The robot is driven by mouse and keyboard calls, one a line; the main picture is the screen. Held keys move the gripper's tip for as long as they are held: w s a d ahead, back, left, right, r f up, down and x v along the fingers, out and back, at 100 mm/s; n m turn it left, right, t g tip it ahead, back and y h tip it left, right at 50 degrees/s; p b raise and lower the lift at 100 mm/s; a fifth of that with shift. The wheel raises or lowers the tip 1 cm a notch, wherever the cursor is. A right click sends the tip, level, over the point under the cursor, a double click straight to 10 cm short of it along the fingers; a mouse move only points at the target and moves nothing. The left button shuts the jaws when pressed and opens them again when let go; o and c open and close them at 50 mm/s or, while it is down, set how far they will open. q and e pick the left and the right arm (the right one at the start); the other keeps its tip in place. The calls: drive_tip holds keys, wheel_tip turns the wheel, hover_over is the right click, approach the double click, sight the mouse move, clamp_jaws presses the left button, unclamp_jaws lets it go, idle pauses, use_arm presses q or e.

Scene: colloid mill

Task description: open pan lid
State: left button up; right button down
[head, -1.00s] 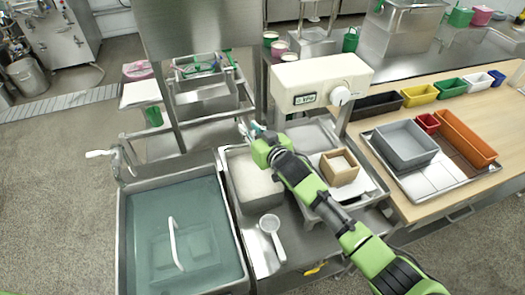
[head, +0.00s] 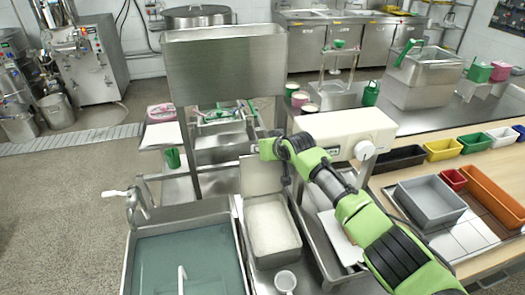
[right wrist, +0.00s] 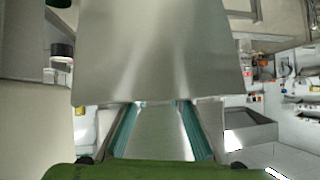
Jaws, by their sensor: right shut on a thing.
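The pan (head: 272,228) is a rectangular metal tray of pale, whitish contents, beside the water basin in the head view. Its flat metal lid (head: 262,175) stands steeply tilted at the pan's far edge, leaving the contents exposed. My right gripper (head: 263,148) is at the lid's upper edge and shut on it; the arm partly covers this spot. In the right wrist view, the teal fingers (right wrist: 158,130) have grey metal between them. A large metal sheet (right wrist: 160,50), apparently the lid, spreads beyond them. My left gripper is not in view.
A water basin (head: 190,262) lies left of the pan, and a white cup-like scoop (head: 286,281) is in front. A cream machine with a knob (head: 345,130) stands to the right. The wooden counter (head: 410,178) is at right.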

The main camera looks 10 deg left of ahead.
drive_tip(key=shift+s+f+g, duration=0.2)
drive_tip(key=shift+f+g, duration=0.1)
drive_tip(key=shift+f, duration=0.65)
drive_tip(key=shift+d, duration=0.1)
drive_tip(key=c, duration=1.8)
unclamp_jaws()
drive_tip(key=shift+w+a, duration=0.25)
drive_tip(key=shift+w, duration=0.15)
drive_tip(key=shift+v, duration=1.4)
drive_tip(key=v, duration=0.9)
drive_tip(key=shift+s+a+r, duration=0.1)
drive_tip(key=shift+s+r, duration=0.05)
drive_tip(key=shift+s, duration=0.05)
